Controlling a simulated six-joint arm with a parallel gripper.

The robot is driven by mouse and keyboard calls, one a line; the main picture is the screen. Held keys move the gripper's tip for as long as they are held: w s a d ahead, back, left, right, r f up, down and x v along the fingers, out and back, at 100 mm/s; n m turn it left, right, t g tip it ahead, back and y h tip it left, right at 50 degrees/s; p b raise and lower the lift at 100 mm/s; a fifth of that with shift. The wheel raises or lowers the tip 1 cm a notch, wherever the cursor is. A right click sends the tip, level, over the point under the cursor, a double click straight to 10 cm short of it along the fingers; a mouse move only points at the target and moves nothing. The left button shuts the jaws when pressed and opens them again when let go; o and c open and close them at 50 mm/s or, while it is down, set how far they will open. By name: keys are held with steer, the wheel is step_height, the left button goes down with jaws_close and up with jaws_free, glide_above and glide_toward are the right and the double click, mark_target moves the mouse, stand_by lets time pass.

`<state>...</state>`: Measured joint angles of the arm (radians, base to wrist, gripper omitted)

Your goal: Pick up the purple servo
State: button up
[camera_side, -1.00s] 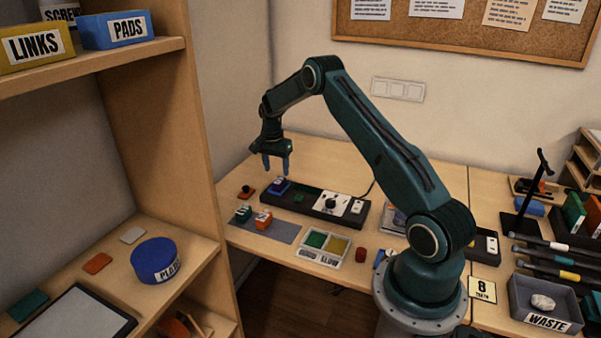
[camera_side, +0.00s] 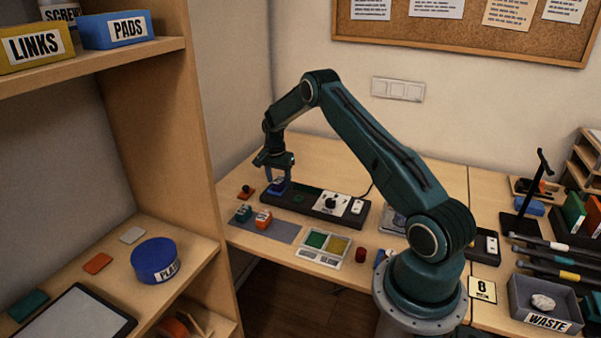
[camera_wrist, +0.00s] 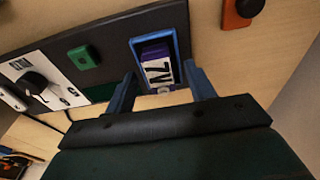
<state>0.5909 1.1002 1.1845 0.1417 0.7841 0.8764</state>
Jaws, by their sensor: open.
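The purple servo (camera_wrist: 154,52) sits in a blue frame (camera_wrist: 135,48) at one end of the black board, with a white label on its near side. In the side view the servo is small and partly hidden by my fingers, and the blue frame (camera_side: 279,190) shows beneath them. My gripper (camera_wrist: 160,88) is open, with its two blue fingers at either side of the label end of the servo in the wrist view. In the side view my gripper (camera_side: 277,178) is right over the servo's end of the board. I cannot tell whether the fingers touch anything.
The black board (camera_side: 315,208) also bears a green block (camera_wrist: 84,57) and a white panel with a black knob (camera_wrist: 40,88). An orange block with a black knob (camera_wrist: 240,10) lies beside the board. Green and orange labelled blocks (camera_side: 263,219) sit on a grey mat in front.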

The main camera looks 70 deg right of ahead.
mark_target(279, 180)
steer(key=shift+c, duration=0.4)
steer(key=c, duration=1)
steer(key=shift+r, duration=0.1)
step_height(279, 180, up, 20)
stand_by(0.4)
